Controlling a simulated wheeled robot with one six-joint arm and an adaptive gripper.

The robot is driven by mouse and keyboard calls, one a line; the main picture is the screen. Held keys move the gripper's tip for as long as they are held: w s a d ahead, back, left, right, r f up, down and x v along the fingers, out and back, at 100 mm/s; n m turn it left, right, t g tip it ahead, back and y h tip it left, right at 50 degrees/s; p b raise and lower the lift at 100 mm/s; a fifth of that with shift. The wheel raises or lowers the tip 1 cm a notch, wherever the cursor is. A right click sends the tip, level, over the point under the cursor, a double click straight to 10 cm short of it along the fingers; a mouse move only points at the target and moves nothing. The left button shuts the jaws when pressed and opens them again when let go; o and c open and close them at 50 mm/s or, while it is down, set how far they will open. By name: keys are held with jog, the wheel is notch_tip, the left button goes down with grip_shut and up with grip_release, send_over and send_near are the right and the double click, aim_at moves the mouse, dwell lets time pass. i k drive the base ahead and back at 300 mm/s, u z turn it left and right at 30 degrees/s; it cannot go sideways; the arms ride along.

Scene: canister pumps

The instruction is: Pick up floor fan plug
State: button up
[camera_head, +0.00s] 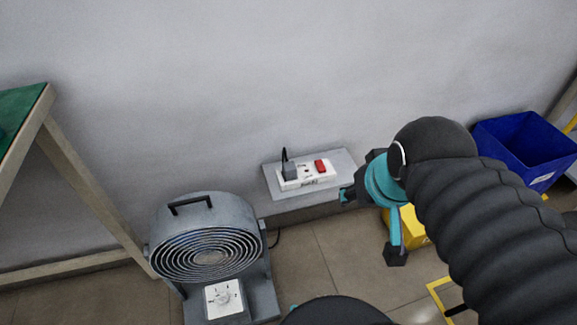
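The floor fan (208,256) is a grey round-grilled unit with a top handle, standing on the floor at lower left centre. A dark grey plug (289,170) with a black cord rising from it sits upright at the left end of a white power strip (308,183). I cannot trace its cord all the way to the fan. My gripper (372,225) is right of the strip and apart from it. Its teal and black fingers are spread, with nothing seen between them.
The power strip, with a red switch, lies on a small grey wall shelf (273,183). A yellow box (413,229) is partly hidden behind my gripper. A blue bin (526,145) stands at right, and a green-topped wooden table (22,112) at left. Floor is bare below the shelf.

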aim_at(290, 168)
jog(key=k, duration=0.5)
jog(key=u, duration=1.25)
jog(key=i, duration=0.55)
jog(key=z, duration=1.25)
